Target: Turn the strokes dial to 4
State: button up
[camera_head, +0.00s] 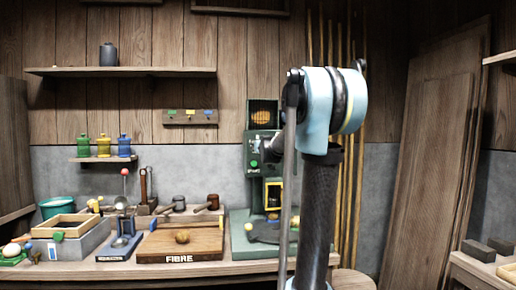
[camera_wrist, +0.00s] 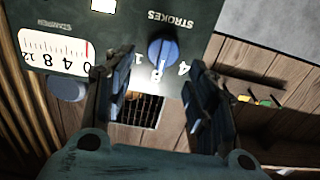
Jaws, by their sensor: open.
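The blue strokes dial (camera_wrist: 163,51) is in the wrist view on a dark green panel (camera_wrist: 205,14), under the label STROKES, which reads upside down. A pale pointer mark shows on the dial, but I cannot tell exactly which number it points to. The digits 1, 4 and what looks like 8 stand around it. My gripper (camera_wrist: 161,62) is open, its fingers on either side of the dial in the picture; contact cannot be judged. In the head view the green machine (camera_head: 253,178) is partly hidden by my arm, and the dial is not clear.
Beside the dial are a white scale (camera_wrist: 55,52) and another blue knob (camera_wrist: 68,88). A workbench (camera_head: 160,268) holds a FIBRE board (camera_head: 200,240), a lever press (camera_head: 122,235), mallets and a wooden-framed box (camera_head: 75,242). Bamboo poles (camera_head: 352,190) stand behind my arm.

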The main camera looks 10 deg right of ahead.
jog(key=shift+w, duration=2.3)
jog(key=shift+c, duration=0.6)
jog(key=c, duration=0.8)
